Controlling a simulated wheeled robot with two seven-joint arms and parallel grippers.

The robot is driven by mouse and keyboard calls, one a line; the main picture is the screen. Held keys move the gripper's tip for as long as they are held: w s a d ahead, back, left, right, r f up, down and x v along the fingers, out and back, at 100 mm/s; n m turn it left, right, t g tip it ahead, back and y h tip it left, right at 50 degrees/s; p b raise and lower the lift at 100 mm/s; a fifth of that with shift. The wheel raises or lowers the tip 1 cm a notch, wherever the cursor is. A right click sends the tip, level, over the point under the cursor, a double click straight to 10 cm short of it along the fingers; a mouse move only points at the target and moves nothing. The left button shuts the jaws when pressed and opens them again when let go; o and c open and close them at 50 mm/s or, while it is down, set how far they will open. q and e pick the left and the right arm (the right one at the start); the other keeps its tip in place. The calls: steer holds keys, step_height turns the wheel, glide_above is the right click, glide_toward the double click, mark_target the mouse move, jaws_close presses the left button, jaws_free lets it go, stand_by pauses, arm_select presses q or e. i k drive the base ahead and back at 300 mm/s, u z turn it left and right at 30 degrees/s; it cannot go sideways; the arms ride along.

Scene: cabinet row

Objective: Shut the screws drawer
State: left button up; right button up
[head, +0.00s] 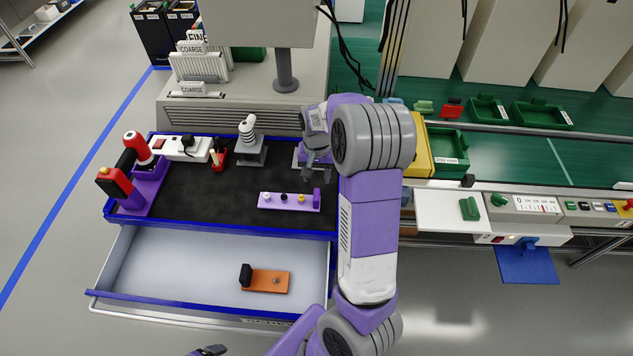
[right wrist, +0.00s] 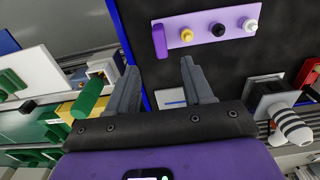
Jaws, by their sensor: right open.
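An open drawer (head: 200,260) sticks out below the black-matted worktop in the head view. It has pale inner walls and a blue front rim (head: 190,304). A label on its front is too small to read, so I cannot confirm that it is the screws drawer. An orange plate with a black block (head: 264,281) lies inside. My right gripper (head: 316,168) is open and empty above the right side of the worktop, beyond the drawer and apart from it. Its spread fingers show in the right wrist view (right wrist: 157,78). A dark tip at the bottom edge seems to be my left gripper (head: 208,351), mostly cut off.
A purple strip with small knobs (head: 289,201) lies on the black mat (head: 200,200). A red-and-black tool (head: 117,188) stands at the left, and a white-and-grey device (head: 249,145) at the back. A white panel (head: 450,212) juts out at right. Floor at left is clear.

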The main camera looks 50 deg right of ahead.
mark_target(195, 274)
steer(key=k, duration=1)
